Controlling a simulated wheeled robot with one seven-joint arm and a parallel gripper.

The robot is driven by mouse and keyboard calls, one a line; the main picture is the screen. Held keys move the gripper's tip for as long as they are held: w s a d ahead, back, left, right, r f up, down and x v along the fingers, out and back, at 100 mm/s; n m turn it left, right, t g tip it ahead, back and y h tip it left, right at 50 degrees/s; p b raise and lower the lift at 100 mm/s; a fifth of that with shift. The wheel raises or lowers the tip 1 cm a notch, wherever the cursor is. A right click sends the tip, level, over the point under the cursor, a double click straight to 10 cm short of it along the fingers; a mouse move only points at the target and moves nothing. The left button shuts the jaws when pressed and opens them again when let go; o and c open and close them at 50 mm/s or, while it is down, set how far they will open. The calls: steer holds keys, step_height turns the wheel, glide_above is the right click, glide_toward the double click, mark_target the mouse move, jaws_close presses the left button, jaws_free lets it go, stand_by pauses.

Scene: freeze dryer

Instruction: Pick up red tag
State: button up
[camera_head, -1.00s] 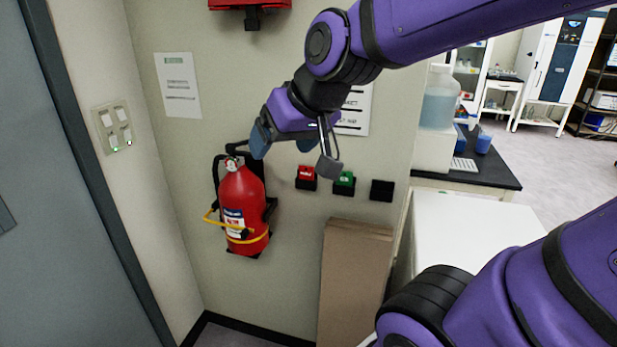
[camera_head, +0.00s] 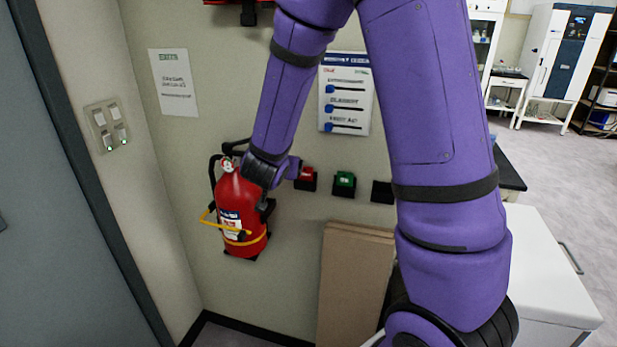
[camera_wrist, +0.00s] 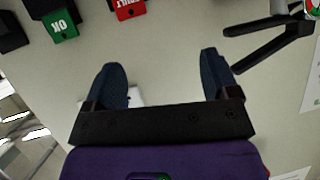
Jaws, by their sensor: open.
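The red tag (camera_head: 306,173) sits in a small black holder on the wall, between the fire extinguisher and the green tag. In the wrist view the red tag (camera_wrist: 130,8) is at the top edge, partly cut off, with what looks like "FAULT" on it. The green tag (camera_head: 344,179), marked "OK" in the wrist view (camera_wrist: 60,26), is in the holder beside it. My gripper (camera_wrist: 164,78) is open and empty, its two dark blue fingers apart and the red tag beyond them, a little left of the middle. In the head view my arm hides the fingers.
A red fire extinguisher (camera_head: 240,214) hangs on the wall close to my wrist. An empty-looking black holder (camera_head: 382,191) is right of the green tag. Brown boards (camera_head: 352,280) lean on the wall below. A board with blue sliders (camera_head: 346,98) hangs above.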

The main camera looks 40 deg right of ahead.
mark_target(305, 171)
steer(key=shift+w+d+f+m+g+h, duration=0.2)
steer(key=shift+w+d+f+h, duration=0.15)
steer(key=shift+w+d+f, duration=0.8)
steer(key=shift+w+d+f+m+g+h, duration=0.15)
steer(key=shift+w+d+f+h, duration=0.35)
steer(key=shift+d+f, duration=1.3)
steer(key=shift+w+d+f+m+g+h, duration=0.1)
steer(key=shift+w+d+f+g+h, duration=0.15)
steer(key=shift+w+d+f, duration=1.2)
steer(key=shift+s+d+r, duration=0.55)
steer(key=shift+r, duration=0.05)
steer(key=c, duration=1)
